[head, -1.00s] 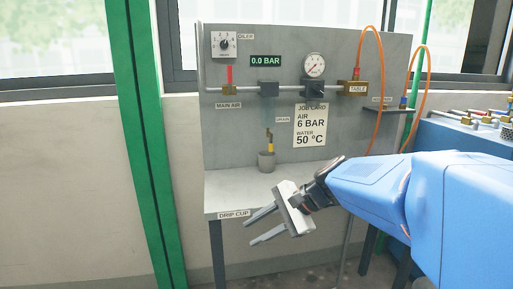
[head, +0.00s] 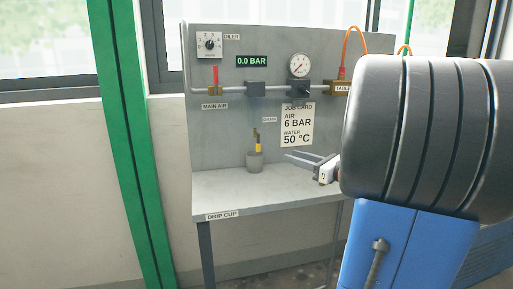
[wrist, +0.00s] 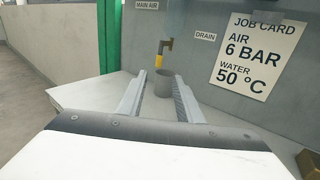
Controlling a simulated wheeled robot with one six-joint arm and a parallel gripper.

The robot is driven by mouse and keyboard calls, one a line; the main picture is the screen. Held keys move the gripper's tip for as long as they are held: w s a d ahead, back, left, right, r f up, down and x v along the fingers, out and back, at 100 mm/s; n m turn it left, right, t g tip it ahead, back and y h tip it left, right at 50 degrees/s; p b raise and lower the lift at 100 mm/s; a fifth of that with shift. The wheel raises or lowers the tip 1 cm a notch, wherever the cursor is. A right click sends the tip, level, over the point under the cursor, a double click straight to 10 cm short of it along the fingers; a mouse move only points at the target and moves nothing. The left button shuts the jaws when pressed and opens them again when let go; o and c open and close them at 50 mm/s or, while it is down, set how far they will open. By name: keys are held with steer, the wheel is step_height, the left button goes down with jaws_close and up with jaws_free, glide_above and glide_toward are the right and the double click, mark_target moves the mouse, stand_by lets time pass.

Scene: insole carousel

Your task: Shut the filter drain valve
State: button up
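The drain valve (head: 257,143) is a small brass fitting with a yellow handle, beside the DRAIN label on the grey panel. Its handle hangs downward over the grey drip cup (head: 255,162). In the wrist view the valve (wrist: 161,52) and the cup (wrist: 164,83) show beyond my fingers. My gripper (head: 300,161) is open and empty, to the right of the valve and cup in the head view. In the wrist view its two fingers (wrist: 158,100) are spread, with the cup framed between them. It touches neither as far as I can see.
The job card (head: 297,125) is on the panel right of the valve. The main air valve (head: 215,82) has an upright red handle. The display (head: 252,61) reads 0.0 BAR. The bench shelf (head: 222,189) is bare left of the cup.

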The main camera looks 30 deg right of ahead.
mark_target(258, 145)
steer(key=x, duration=1.7)
steer(key=shift+f, duration=0.1)
jaws_close()
